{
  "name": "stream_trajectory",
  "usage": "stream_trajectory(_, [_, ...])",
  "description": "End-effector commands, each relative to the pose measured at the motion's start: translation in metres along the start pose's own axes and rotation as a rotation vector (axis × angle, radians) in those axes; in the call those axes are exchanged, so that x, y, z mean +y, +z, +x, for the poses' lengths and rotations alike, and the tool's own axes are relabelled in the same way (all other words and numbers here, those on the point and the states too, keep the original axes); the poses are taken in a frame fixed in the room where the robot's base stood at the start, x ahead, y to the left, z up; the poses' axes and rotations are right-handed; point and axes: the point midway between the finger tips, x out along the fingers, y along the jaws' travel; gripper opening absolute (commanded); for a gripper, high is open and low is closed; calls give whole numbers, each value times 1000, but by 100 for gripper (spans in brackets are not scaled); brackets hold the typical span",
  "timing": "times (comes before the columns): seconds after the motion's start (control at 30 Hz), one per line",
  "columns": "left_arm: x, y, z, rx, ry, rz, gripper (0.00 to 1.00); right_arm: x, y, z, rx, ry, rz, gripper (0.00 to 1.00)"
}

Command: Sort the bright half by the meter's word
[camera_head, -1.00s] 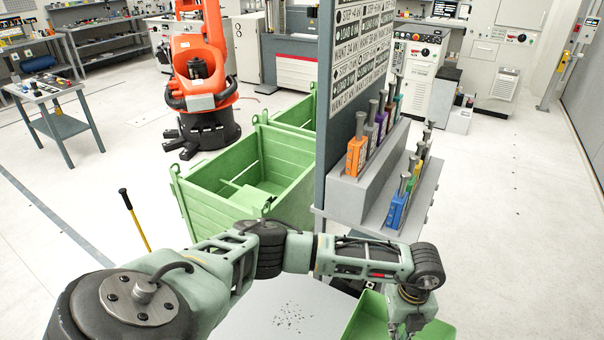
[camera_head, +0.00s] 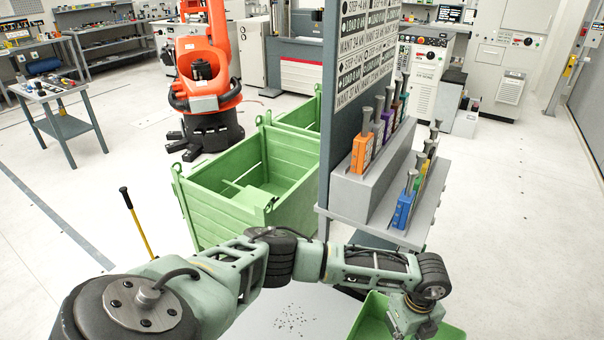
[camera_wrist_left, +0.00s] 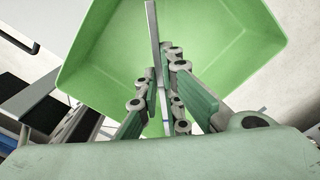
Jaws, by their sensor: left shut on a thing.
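My left gripper (camera_wrist_left: 163,85) is shut on a thin, pale grey metal strip (camera_wrist_left: 154,28) in the left wrist view. The strip stands out between the fingers over a green tray (camera_wrist_left: 95,82). The tray also shows at the bottom of the head view (camera_head: 366,325), below my left gripper (camera_head: 418,325). Whether the strip touches the tray floor cannot be told. The tray's visible floor is bare. No meter reading can be made out. My right gripper is not in view.
A lettered board (camera_head: 366,50) stands beside a grey stepped rack (camera_head: 362,200) of several coloured, grey-handled pieces, such as an orange one (camera_head: 361,153) and a blue one (camera_head: 403,210). Large green bins (camera_head: 225,205) stand left of it. Dark specks (camera_head: 292,318) lie on the grey surface.

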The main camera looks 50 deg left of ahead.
Motion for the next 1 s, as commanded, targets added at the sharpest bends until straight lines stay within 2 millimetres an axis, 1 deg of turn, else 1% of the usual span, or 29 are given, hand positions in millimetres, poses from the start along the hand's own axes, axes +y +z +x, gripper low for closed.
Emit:
stream_trajectory(0.23, [-1,0,0,0,-2,1,0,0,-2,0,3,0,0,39])
stream_trajectory(0.27, [-1,0,-1,0,-2,1,9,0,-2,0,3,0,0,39])
stream_trajectory(0.3, [-1,0,0,0,-2,1,12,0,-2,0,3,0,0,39])
stream_trajectory(0.5, [0,0,0,0,-2,1,28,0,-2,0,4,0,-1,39])
stream_trajectory(0.7, [0,0,0,0,-1,1,28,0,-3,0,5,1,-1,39])
stream_trajectory(0.8, [0,0,0,0,1,1,28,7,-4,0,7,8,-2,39])
stream_trajectory(0.87, [0,0,-4,0,-1,1,28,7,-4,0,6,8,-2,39])
stream_trajectory(0.97, [-1,0,-18,0,-3,1,28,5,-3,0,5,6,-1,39])
stream_trajectory(1.0, [-1,0,-25,0,-4,1,28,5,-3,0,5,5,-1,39])
